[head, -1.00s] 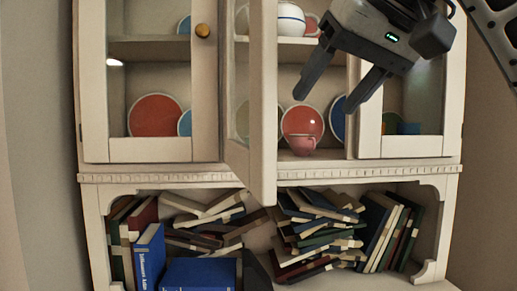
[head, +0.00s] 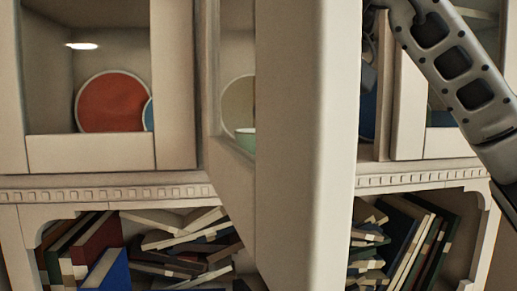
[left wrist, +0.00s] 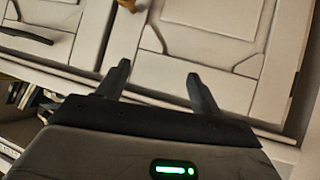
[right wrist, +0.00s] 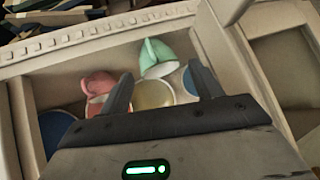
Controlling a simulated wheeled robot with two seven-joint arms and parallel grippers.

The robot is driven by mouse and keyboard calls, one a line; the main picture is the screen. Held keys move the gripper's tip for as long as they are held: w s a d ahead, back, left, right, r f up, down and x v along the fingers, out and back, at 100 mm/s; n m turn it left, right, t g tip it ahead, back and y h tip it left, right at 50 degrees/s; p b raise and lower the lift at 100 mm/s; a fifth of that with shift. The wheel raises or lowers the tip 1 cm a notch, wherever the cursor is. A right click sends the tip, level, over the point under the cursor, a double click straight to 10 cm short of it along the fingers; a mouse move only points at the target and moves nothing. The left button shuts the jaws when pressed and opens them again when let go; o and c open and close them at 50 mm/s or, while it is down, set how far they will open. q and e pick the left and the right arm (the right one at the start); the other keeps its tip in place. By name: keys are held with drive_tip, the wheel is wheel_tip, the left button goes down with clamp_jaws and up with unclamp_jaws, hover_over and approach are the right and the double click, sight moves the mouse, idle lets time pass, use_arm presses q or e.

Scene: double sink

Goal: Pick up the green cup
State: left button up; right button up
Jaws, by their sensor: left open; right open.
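The green cup (right wrist: 158,57) is in the right wrist view, inside the cabinet and just beyond my right fingertips, near the middle of the gap. A small part of a green cup (head: 246,139) also shows past the cabinet door in the head view. My right gripper (right wrist: 156,82) is open and empty, with the cup apart from its fingers. The door hides this gripper in the head view. My left gripper (left wrist: 158,72) is open and empty, facing pale cabinet doors in the left wrist view.
The open cabinet door (head: 305,140) stands across the middle of the head view. A pink cup (right wrist: 98,83) sits beside the green cup, close to one finger. A yellowish plate (right wrist: 153,95) and blue plates are near. Books (head: 185,240) fill the lower shelf.

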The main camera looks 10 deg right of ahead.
drive_tip(key=x, duration=0.9)
drive_tip(key=shift+w+d+f+p, duration=0.15)
drive_tip(key=shift+w+d+p, duration=0.15)
drive_tip(key=shift+p, duration=0.05)
clamp_jaws()
